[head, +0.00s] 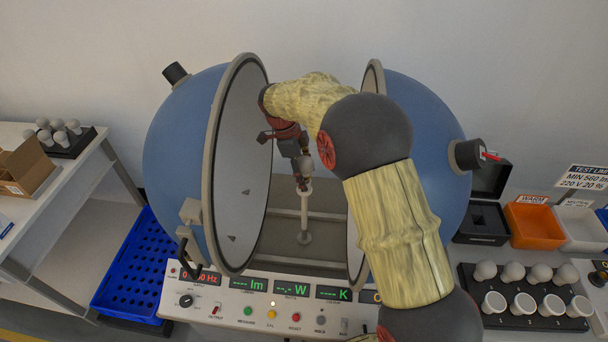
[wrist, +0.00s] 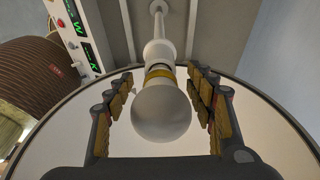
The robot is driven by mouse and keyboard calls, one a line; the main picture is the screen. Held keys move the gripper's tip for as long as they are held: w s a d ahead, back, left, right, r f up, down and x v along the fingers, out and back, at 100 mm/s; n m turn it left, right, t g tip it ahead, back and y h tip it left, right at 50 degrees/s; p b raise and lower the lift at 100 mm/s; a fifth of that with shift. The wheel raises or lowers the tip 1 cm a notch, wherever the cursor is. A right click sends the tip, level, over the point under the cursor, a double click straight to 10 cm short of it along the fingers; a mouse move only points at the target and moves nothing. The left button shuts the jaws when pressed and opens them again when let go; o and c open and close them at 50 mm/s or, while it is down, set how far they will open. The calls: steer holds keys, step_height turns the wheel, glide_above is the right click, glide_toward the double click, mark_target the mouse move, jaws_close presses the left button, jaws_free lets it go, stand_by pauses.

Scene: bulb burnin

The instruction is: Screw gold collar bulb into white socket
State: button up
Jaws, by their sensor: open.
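The gold collar bulb (wrist: 162,110) has a round white globe and a gold band at its neck. In the wrist view it stands in line with the white socket (wrist: 158,49), its collar at the socket's mouth; how deep it sits I cannot tell. The socket tops a thin white post (head: 304,215) inside the open sphere. My gripper (wrist: 160,77) is open, with one finger on each side of the bulb and a visible gap to the globe. In the head view my gripper (head: 300,165) is over the post top, with the bulb (head: 307,165) partly visible.
The blue sphere's two halves (head: 180,150) stand close on both sides of my arm. A control panel (head: 240,312) lies in front. On the right are a rack (head: 520,321) of bulbs and white cups, an orange bin (head: 534,227) and a black box (head: 482,222).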

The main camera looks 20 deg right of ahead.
steer(key=n, duration=0.3)
steer(key=n+t, duration=0.1)
steer(key=n, duration=0.1)
steer(key=shift+n+t+b, duration=0.3)
steer(key=shift+n+b, duration=0.1)
steer(key=n+t, duration=0.1)
steer(key=n, duration=0.3)
steer(key=shift+d+n, duration=0.1)
steer(key=shift+n, duration=0.3)
steer(key=n+t+y+p, duration=0.1)
steer(key=n, duration=0.4)
steer(key=shift+r+p, duration=0.15)
steer(key=shift+p, duration=0.25)
steer(key=n+y+p, duration=0.1)
steer(key=n, duration=0.2)
steer(key=shift+t+p, duration=0.3)
steer(key=shift+n+p, duration=0.3)
steer(key=shift+n, duration=0.5)
steer(key=shift+c, duration=1.2)
steer(key=c, duration=0.8)
steer(key=shift+c, duration=0.3)
steer(key=shift+f, duration=0.2)
